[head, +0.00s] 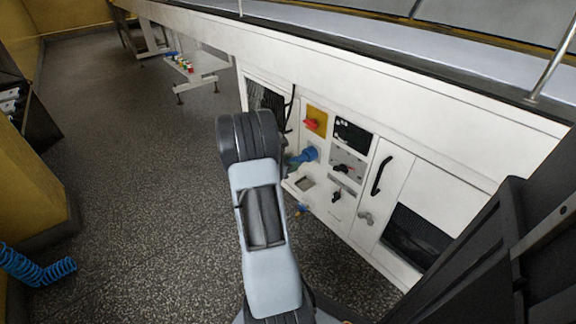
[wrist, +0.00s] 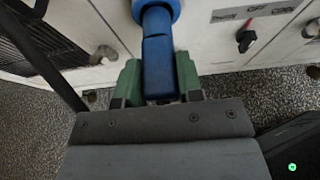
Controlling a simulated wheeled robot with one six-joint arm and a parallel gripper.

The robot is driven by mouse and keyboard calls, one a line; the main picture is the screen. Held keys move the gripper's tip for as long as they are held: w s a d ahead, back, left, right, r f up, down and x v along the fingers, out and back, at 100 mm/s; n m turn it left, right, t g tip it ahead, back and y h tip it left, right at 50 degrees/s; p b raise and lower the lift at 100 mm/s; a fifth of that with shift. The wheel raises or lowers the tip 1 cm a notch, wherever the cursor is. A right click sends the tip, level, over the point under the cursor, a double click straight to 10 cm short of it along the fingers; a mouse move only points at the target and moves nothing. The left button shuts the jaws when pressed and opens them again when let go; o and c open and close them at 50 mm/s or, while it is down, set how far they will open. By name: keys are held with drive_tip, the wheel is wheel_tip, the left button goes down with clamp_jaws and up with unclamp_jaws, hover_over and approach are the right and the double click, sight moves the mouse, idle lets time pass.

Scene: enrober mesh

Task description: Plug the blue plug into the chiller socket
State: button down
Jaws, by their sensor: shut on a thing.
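The blue plug (wrist: 157,55) is a long blue body held between the green fingers of my gripper (wrist: 158,72) in the wrist view. Its far end meets a wider, round blue collar (wrist: 156,10) at the white panel. I cannot tell if this collar is the socket or part of the plug, or how deep the plug sits. In the head view, the blue collar (head: 309,154) shows on the panel face, just right of my gripper (head: 294,160), which my arm partly hides.
The white machine panel has a red switch on a yellow plate (head: 315,120), a dark display (head: 352,136), more knobs and a black door handle (head: 381,175). The speckled floor at left is open.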

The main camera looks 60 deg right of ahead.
sight(296, 159)
drive_tip(key=shift+s+d, duration=0.25)
drive_tip(key=shift+d, duration=0.55)
drive_tip(key=shift+s+d, duration=0.25)
drive_tip(key=shift+d, duration=0.5)
drive_tip(key=shift+a, duration=0.15)
drive_tip(key=shift+w+a, duration=0.3)
drive_tip(key=shift+a, duration=0.55)
drive_tip(key=shift+w+a, duration=0.3)
drive_tip(key=shift+a, duration=0.55)
drive_tip(key=shift+s+d, duration=0.35)
drive_tip(key=shift+d, duration=0.6)
drive_tip(key=shift+s+d, duration=0.3)
drive_tip(key=shift+d, duration=0.6)
idle(0.4)
drive_tip(key=c, duration=0.7)
unclamp_jaws()
drive_tip(key=shift+a, duration=0.1)
drive_tip(key=shift+p+v, duration=2.05)
drive_tip(key=shift+v, duration=4.8)
